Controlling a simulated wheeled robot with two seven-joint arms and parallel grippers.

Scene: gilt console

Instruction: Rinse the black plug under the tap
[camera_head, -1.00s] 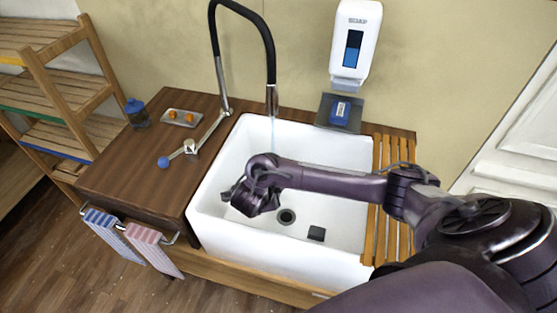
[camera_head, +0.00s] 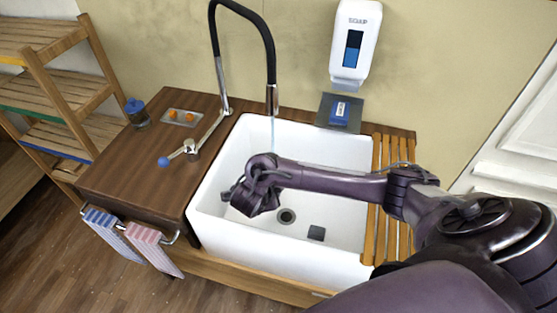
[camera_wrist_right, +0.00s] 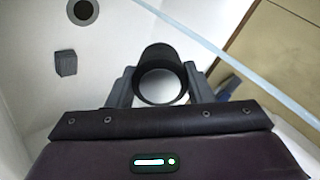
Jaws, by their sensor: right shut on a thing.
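The black plug (camera_wrist_right: 160,55) is a round black piece with a pale middle, between the fingers of my right gripper (camera_wrist_right: 155,88) in the wrist view. In the head view my right gripper (camera_head: 240,200) is over the left part of the white sink (camera_head: 345,257), and the plug cannot be made out there. The tap (camera_head: 272,98) has a black hose and a thin water stream (camera_head: 273,130) falling from its spout. In the wrist view the stream (camera_wrist_right: 230,62) passes to the right of the plug, apart from it in the picture. My left gripper is out of view.
A dark block (camera_head: 316,233) lies on the sink floor near the drain (camera_head: 286,216). A slatted wooden rack (camera_head: 379,190) covers the sink's right side. A blue-knobbed lever (camera_head: 164,161) stands on the wooden counter, and a soap dispenser (camera_head: 355,40) hangs on the wall.

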